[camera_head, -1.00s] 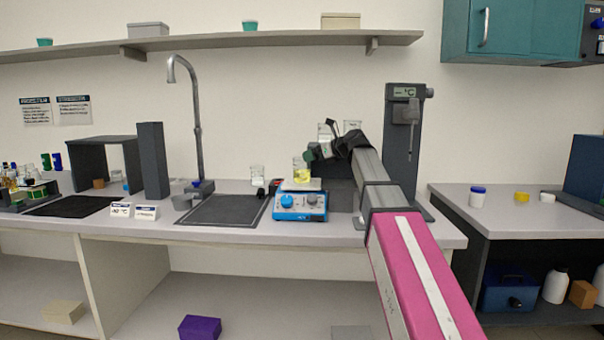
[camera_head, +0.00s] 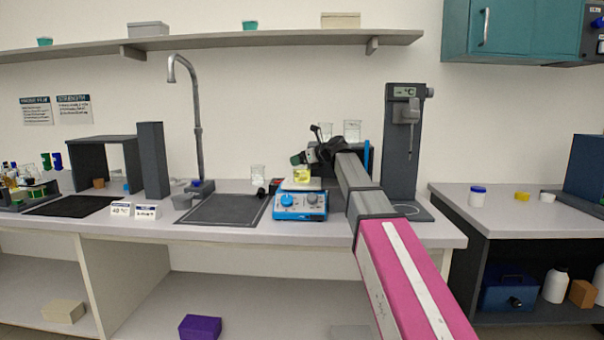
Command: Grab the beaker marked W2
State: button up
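Several glass beakers show, and no W2 mark is legible on any of them. One clear beaker (camera_head: 258,175) stands on the bench left of the blue hotplate. A beaker with yellow liquid (camera_head: 302,174) sits on the hotplate (camera_head: 300,205). Two more clear beakers stand higher up behind my arm, one at the right (camera_head: 352,131) and one at the left (camera_head: 326,131), partly hidden by my wrist. My gripper (camera_head: 299,158) is just above the yellow-liquid beaker in the picture. Its fingers are small and dark, so whether they are open or shut is unclear.
A dark tray (camera_head: 222,209) and a tall faucet (camera_head: 197,120) lie to the left. A tall grey instrument (camera_head: 402,150) stands right of my arm. Two small label cards (camera_head: 134,210) stand on the bench.

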jog(key=c, duration=0.4)
jog(key=shift+r, duration=0.1)
